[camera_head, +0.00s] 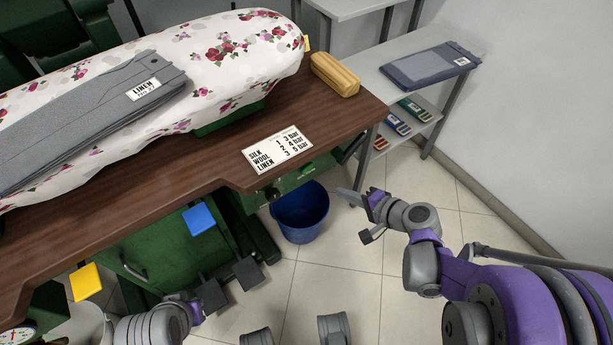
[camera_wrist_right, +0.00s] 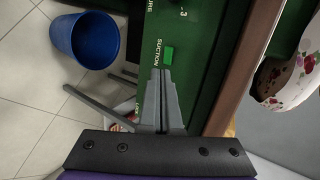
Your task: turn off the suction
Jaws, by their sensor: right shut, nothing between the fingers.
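The suction switch (camera_wrist_right: 168,55) is a small green rectangle beside the printed word SUCTION on a green panel (camera_wrist_right: 210,65) in the right wrist view. In the head view, the right gripper (camera_head: 366,203) is right of the green panel under the table's front edge. My left gripper (camera_head: 190,307) is low at the bottom left, its jaws unclear.
The brown table (camera_head: 215,172) carries a floral ironing board (camera_head: 235,65) and a pressure card (camera_head: 277,147). A blue bucket (camera_head: 301,212) stands on the floor below. A grey shelf unit (camera_head: 375,75) is at the right. Tiled floor is clear at right.

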